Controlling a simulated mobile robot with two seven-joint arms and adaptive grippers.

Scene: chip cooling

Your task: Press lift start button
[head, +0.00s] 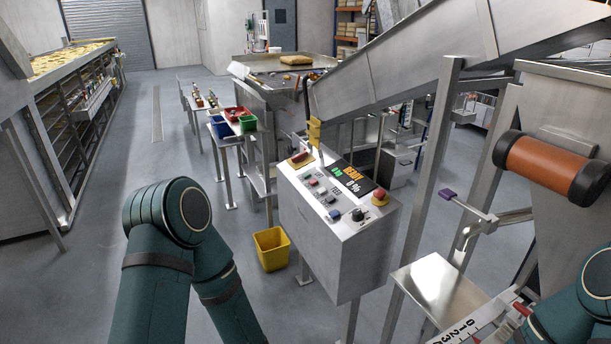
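The control box (338,240) stands on legs in the middle of the head view. Its sloped top carries a display (349,178) reading "READY" and "0 %" and several small buttons. I see a red button (313,181), a blue button (335,214), a black knob (358,215) and a red mushroom button (380,196). The labels are too small to read, so I cannot tell which is the lift start button. My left arm's links show at lower left and part of my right arm at lower right. Neither gripper is in view; nothing covers the panel.
A steel chute (420,58) slopes above and behind the box. A yellow bin (271,249) stands on the floor to its left. A steel hopper with an orange roller (548,166) and a small steel plate (438,290) are at right. Open floor (100,260) lies left.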

